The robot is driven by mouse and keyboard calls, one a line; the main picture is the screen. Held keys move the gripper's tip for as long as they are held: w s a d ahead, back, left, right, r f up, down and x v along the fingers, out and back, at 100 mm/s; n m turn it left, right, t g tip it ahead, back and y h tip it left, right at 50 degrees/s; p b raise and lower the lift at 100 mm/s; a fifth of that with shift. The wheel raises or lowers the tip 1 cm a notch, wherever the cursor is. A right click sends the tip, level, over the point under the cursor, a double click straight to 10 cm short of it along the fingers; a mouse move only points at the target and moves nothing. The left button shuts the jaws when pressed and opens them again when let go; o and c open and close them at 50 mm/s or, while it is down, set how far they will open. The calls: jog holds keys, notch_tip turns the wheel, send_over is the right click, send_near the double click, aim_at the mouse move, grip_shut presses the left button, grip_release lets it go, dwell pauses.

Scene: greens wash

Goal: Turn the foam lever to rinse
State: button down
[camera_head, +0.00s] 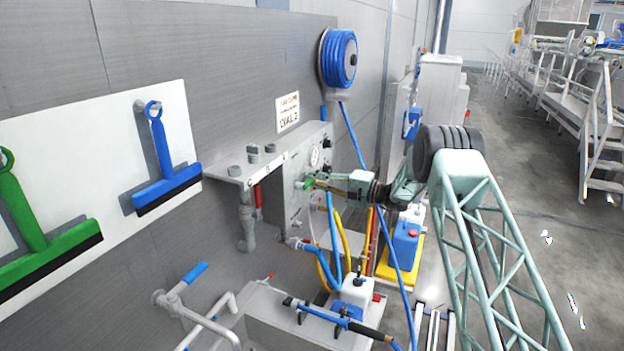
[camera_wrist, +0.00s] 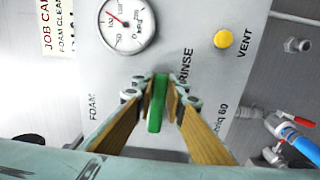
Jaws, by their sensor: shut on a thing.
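The green foam lever (camera_wrist: 156,104) stands on the grey control panel (camera_wrist: 195,30), running up and down in the wrist view. The word FOAM is to its left and RINSE is close to its upper right. My gripper (camera_wrist: 161,92) has its two wood-coloured fingers on either side of the lever, shut on it. In the head view my gripper (camera_head: 316,181) reaches left to the panel box, and the lever (camera_head: 308,184) shows as a small green piece at its tip. The lever's pivot is partly hidden by the fingers.
A pressure gauge (camera_wrist: 129,22) and a yellow VENT button (camera_wrist: 223,39) are on the panel. A red-handled valve with a blue hose (camera_wrist: 305,147) is at the right. A hose reel (camera_head: 338,58) hangs above; blue and yellow hoses hang below the arm.

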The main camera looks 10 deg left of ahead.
dwell(0.3)
jog(key=c, duration=2.6)
grip_release()
jog(key=v, duration=1.2)
jog(key=shift+s+r, duration=0.1)
